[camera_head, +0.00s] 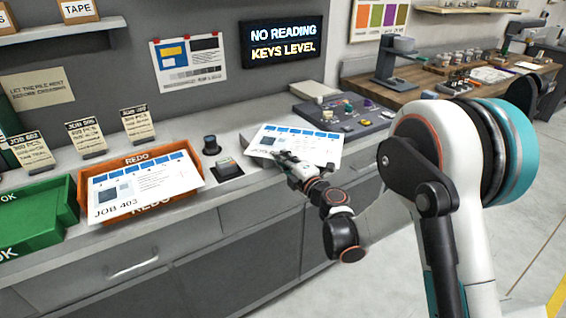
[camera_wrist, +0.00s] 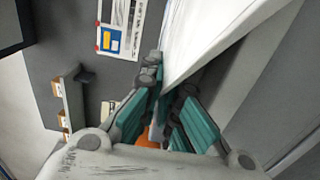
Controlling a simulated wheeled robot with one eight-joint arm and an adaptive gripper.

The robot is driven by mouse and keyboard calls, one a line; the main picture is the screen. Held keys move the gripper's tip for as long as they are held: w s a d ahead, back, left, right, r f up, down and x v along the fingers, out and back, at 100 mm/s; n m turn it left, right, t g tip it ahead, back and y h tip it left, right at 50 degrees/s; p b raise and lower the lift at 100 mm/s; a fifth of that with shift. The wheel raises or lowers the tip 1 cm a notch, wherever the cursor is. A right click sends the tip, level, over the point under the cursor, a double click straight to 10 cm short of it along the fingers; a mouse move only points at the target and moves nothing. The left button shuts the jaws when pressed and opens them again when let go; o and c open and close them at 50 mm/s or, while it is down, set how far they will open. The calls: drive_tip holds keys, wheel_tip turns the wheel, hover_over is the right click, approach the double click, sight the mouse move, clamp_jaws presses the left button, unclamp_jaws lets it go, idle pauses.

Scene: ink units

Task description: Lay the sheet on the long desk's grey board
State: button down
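A white printed sheet (camera_head: 312,147) with a row of blue squares is at the tip of my gripper (camera_head: 287,160), over the long grey desk. In the wrist view my gripper (camera_wrist: 170,95) has its two fingers closed on the white sheet (camera_wrist: 192,40), near its edge. The sheet looks roughly flat in the head view; I cannot tell whether it touches what is under it. A grey surface (camera_head: 249,136) shows just past the sheet's left end; it may be the grey board, mostly hidden by the sheet.
A JOB 403 sheet (camera_head: 140,187) lies across the orange REDO tray (camera_head: 128,161). A green OK tray (camera_head: 35,222) stands left of it. A black knob (camera_head: 211,145) and small device (camera_head: 228,169) stand left of the held sheet. A grey console (camera_head: 352,121) with coloured keys lies behind it.

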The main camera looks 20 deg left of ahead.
drive_tip(key=shift+f, duration=0.15)
drive_tip(key=c, duration=1.8)
unclamp_jaws()
